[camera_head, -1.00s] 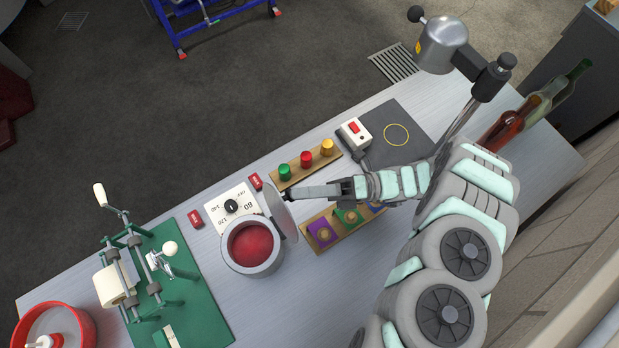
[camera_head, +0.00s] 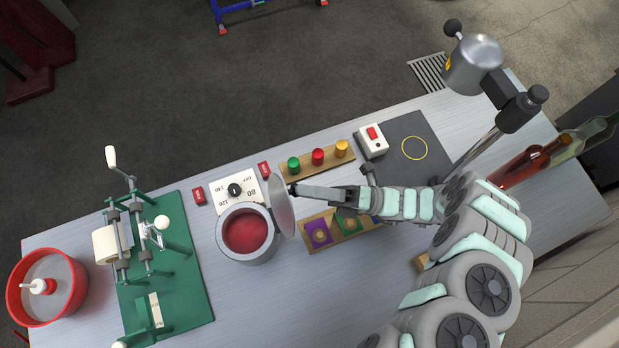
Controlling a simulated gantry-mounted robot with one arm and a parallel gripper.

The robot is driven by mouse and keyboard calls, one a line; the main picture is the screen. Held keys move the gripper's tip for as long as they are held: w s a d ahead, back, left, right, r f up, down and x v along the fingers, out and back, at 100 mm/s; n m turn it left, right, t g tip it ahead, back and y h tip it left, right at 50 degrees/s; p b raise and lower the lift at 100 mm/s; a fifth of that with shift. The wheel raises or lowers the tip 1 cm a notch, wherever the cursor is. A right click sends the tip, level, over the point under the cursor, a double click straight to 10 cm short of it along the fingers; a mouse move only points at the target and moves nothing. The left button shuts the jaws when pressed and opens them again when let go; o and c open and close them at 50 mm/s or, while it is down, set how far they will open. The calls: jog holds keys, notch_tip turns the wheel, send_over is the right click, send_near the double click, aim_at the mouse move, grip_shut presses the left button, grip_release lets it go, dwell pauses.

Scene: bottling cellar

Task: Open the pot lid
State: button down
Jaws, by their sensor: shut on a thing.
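The grey pot (camera_head: 247,258) stands on the bench with red content showing inside. Its grey lid (camera_head: 281,205) stands up steeply at the pot's right rim, so the pot's mouth is uncovered. My gripper (camera_head: 296,191) is at the lid's upper right side, shut on the lid's dark knob. The knob is mostly hidden between the fingers. My arm reaches in from the right.
A white dial panel (camera_head: 233,194) lies behind the pot, with red blocks beside it. A board of coloured knobs (camera_head: 318,161) is behind my gripper, and a board with coloured squares (camera_head: 320,231) is below it. A green-based machine (camera_head: 184,270) stands left. Bottles (camera_head: 525,165) are at right.

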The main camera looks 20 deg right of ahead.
jog(key=c, duration=1.1)
grip_release()
jog(key=shift+a, duration=0.1)
jog(key=shift+c, duration=0.2)
